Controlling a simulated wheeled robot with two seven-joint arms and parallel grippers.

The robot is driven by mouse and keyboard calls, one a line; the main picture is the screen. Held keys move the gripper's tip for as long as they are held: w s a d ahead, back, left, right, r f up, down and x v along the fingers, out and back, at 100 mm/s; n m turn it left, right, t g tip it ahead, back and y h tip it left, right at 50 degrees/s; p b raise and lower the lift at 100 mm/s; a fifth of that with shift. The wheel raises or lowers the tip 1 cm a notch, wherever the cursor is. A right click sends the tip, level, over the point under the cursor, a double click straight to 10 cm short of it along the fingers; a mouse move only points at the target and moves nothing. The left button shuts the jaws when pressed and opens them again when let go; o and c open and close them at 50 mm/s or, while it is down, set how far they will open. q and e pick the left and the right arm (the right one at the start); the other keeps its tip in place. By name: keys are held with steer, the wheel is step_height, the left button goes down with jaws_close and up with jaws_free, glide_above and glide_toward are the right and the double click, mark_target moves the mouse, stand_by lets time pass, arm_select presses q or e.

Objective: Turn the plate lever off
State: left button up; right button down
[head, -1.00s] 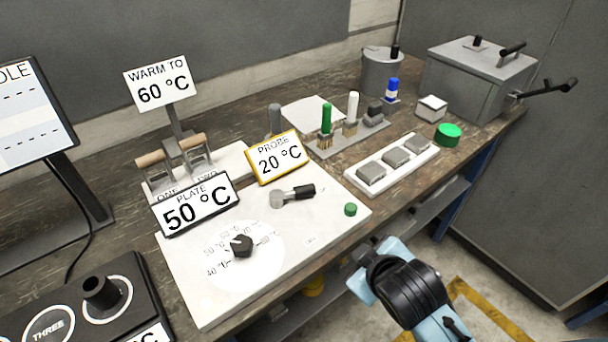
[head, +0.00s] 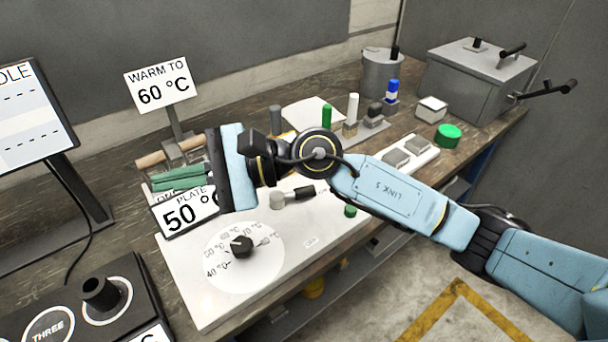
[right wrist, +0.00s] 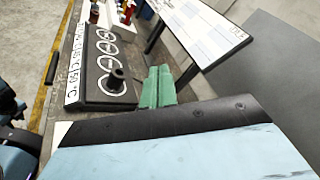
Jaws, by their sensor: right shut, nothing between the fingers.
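The white plate unit (head: 195,290) lies on the bench, with a black dial (head: 241,246) and a sign (head: 180,217) whose visible part reads "PLATE 50". The plate lever (head: 304,194) has a black handle pointing right from a grey pivot. My right arm hangs over the unit just behind the lever. My right gripper (head: 180,178) is shut and empty, its green fingers pointing left near the wooden-handled levers, left of the plate lever. The fingers (right wrist: 157,88) also show in the right wrist view. The probe sign is hidden behind my arm. My left gripper is out of view.
A "WARM TO 60 °C" sign (head: 158,83) stands behind the wooden-handled levers (head: 150,160). A black box with round sockets (head: 75,300) is at front left. A green button (head: 350,211) is on the plate unit's right. A grey metal box (head: 470,80) stands at back right.

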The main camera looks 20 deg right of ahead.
steer(key=w+d+f+n+h, duration=0.4)
steer(key=d+f+n+h, duration=0.1)
steer(key=f+n+h, duration=0.15)
steer(key=n+t+h, duration=0.3)
steer(key=n+h, duration=0.1)
steer(key=h, duration=0.7)
glide_above(295, 195)
steer(key=w+d, duration=0.3)
steer(key=shift+w+f+m, duration=0.2)
steer(key=shift+m, duration=0.05)
steer(key=shift+f, duration=0.1)
steer(key=x, duration=1)
steer(key=shift+s+a, duration=0.2)
steer(key=shift+s+f+p, duration=0.2)
steer(key=shift+s+p, duration=0.2)
steer(key=shift+s, duration=0.55)
steer(key=shift+s+f+p, duration=0.15)
steer(key=shift+s+p, duration=0.2)
steer(key=shift+s, duration=0.6)
